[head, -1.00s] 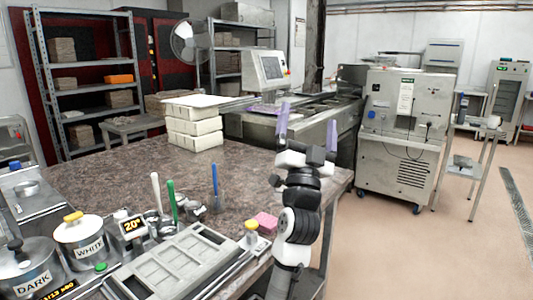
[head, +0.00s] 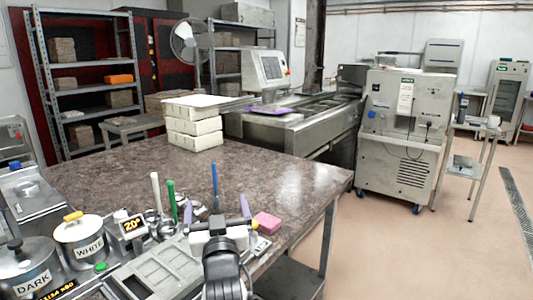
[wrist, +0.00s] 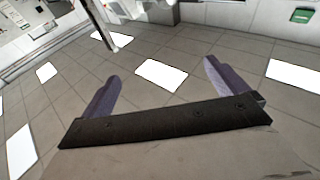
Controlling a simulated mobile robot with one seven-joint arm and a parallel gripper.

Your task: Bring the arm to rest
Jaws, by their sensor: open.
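My gripper (head: 220,210) shows in the head view at the front of the stone-topped table, above the right end of the grey mould tray (head: 170,268). Its two purple fingers stand apart with nothing between them. The wrist view also shows the gripper (wrist: 160,92) open and empty, with the ceiling panels beyond it. My arm comes up from the bottom edge of the head view and hides part of the tray.
A pink sponge (head: 267,222) lies just right of my gripper. Pots marked WHITE (head: 82,238) and DARK (head: 28,265) stand at left. Several tools stand upright behind the tray. White blocks (head: 195,130) are stacked at the back. The table's middle is clear.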

